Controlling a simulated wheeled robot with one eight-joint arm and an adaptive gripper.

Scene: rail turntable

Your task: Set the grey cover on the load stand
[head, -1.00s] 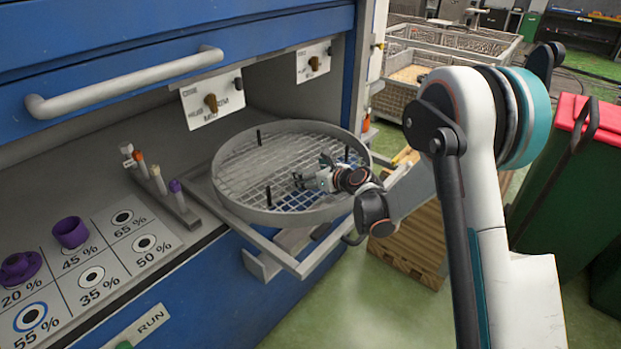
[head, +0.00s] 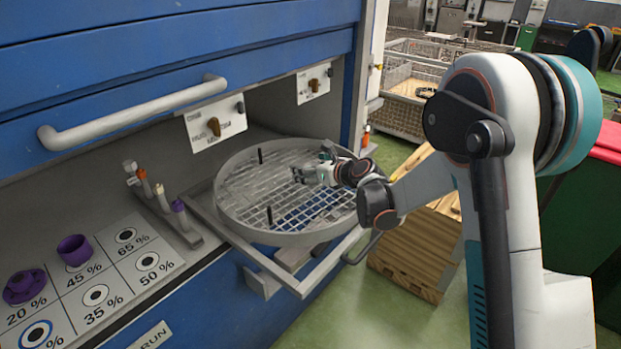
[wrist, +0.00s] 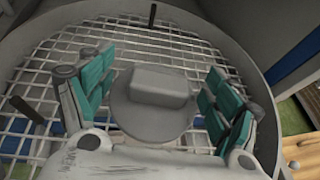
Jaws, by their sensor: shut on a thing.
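My gripper (head: 308,173) is low over the mesh of a round grey turntable tray (head: 232,222). In the head view the cover is too small and too like the mesh to make out. I cannot tell which part is the load stand.
Black posts (head: 269,214) stand up inside the tray rim. The tray sits on a grey rail frame (head: 318,272) jutting from the blue cabinet (head: 190,310). At left are purple parts (head: 74,249) on a percentage board and several coloured-cap vials (head: 179,213). A wooden pallet stack (head: 415,258) stands beyond.

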